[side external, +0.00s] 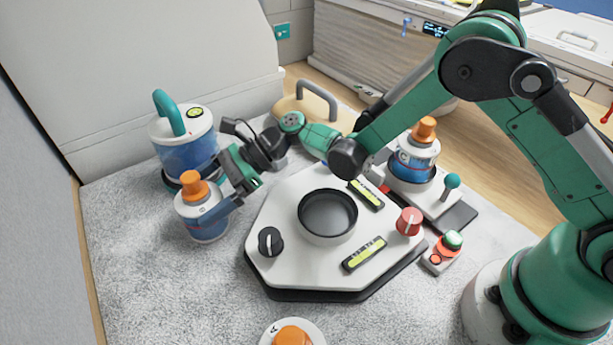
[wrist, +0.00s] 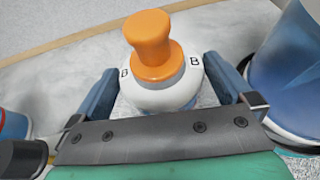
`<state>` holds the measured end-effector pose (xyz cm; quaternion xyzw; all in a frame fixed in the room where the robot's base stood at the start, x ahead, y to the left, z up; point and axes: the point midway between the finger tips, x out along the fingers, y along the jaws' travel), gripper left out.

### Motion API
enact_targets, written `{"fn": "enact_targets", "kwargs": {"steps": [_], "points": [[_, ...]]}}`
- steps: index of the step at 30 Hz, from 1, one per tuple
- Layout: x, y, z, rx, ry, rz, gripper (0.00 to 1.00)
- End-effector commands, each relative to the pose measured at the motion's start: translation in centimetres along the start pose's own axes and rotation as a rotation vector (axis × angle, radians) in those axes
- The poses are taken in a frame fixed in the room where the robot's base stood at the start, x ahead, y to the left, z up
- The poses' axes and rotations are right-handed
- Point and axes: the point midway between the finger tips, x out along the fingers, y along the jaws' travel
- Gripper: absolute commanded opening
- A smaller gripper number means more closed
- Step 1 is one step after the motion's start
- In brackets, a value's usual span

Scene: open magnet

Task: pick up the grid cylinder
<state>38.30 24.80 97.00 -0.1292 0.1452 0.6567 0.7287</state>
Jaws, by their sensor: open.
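A blue and white cylinder with an orange knob (side external: 205,222) stands on the grey surface at the left. In the wrist view, this cylinder (wrist: 160,92) carries the letter B on its white top. My gripper (side external: 215,205) is at this cylinder, and in the wrist view my gripper (wrist: 160,75) is open, with one blue finger on each side of the white top. Finger contact cannot be told. A similar cylinder marked C (side external: 413,162) stands at the right, and one marked A (side external: 292,335) is cut off at the bottom edge. No grid pattern shows on any of them.
A large blue canister with a teal handle (side external: 186,145) stands close behind the B cylinder; it fills the right of the wrist view (wrist: 290,65). A white hexagonal console (side external: 290,205) with a dark round well and knobs is to the right. Grey surface is clear at front left.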

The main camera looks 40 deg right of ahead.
Motion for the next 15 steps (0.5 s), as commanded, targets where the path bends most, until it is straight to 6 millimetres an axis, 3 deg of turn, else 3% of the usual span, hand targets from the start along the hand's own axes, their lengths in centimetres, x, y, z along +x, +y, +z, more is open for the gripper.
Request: {"fn": "enact_targets", "kwargs": {"steps": [6,14,15], "points": [[2.1,0.0,0.0,-0.001,0.001,0.001,1.0],[2.3,0.0,0.0,-0.001,0.001,-0.002,1.0],[2.3,0.0,0.0,-0.001,0.001,-0.002,0.89]]}}
